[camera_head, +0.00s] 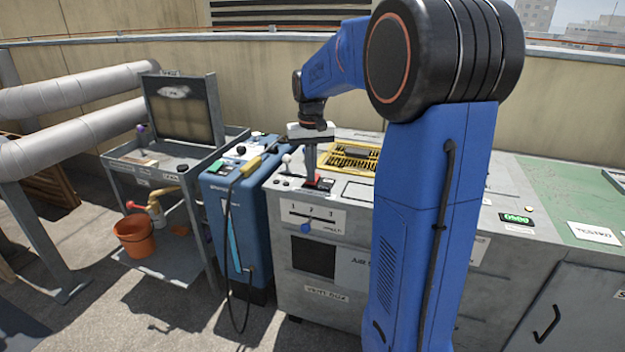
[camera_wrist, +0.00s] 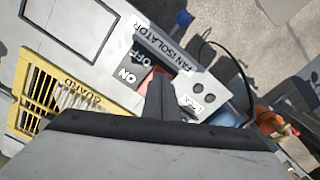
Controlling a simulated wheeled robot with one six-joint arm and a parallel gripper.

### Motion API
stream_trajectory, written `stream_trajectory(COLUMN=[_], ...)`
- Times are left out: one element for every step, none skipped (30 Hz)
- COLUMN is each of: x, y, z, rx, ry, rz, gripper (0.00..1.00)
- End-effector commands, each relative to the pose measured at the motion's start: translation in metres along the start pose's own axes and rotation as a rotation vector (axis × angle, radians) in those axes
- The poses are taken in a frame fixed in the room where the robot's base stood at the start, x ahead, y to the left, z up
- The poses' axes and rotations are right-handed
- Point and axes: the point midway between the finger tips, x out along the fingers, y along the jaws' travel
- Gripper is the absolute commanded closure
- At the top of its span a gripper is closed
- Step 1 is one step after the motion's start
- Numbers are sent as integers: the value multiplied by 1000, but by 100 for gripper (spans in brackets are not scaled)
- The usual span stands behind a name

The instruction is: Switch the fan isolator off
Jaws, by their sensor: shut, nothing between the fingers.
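The fan isolator shows in the wrist view as a dark plate marked ON and OFF (camera_wrist: 129,72), with a grey FAN ISOLATOR label (camera_wrist: 186,55) beside it. A red part of the isolator (camera_wrist: 148,76) shows at the plate's edge, partly hidden behind my finger. In the head view the isolator (camera_head: 325,184) lies on top of the grey cabinet. My gripper (camera_head: 311,176) is shut and empty, pointing down right at the isolator; it also shows in the wrist view (camera_wrist: 157,86). I cannot tell whether it touches the red part, or which way the switch is set.
A yellow guard grille (camera_head: 350,157) lies just behind the isolator. A white ball knob (camera_head: 287,158) stands close to its left. A blue machine (camera_head: 232,200) with a hanging black hose is left of the cabinet (camera_head: 312,287). An orange bucket (camera_head: 134,237) sits on a cart shelf.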

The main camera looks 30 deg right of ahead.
Motion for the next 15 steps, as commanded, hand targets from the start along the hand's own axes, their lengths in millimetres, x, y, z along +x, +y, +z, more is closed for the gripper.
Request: stream_trajectory(x=[1,2,2,1,1,-1,-2,-4,-7,-9,-11,-14,-16,-17,-20], y=[0,0,0,0,0,0,0,0,0,0,0,0,0,0,0], z=[0,0,0,0,0,0,0,0,0,0,0,0,0,0,0], rx=[0,0,0,0,0,0,0,0,0,0,0,0,0,0,0], ry=[-1,-1,-1,-1,-1,0,0,1,1,1,1,1,1,1,1], rz=[0,0,0,0,0,0,0,0,0,0,0,0,0,0,0], gripper=[100,100,100,100,100,100,100,100,100,100,100,100,100,100,100])
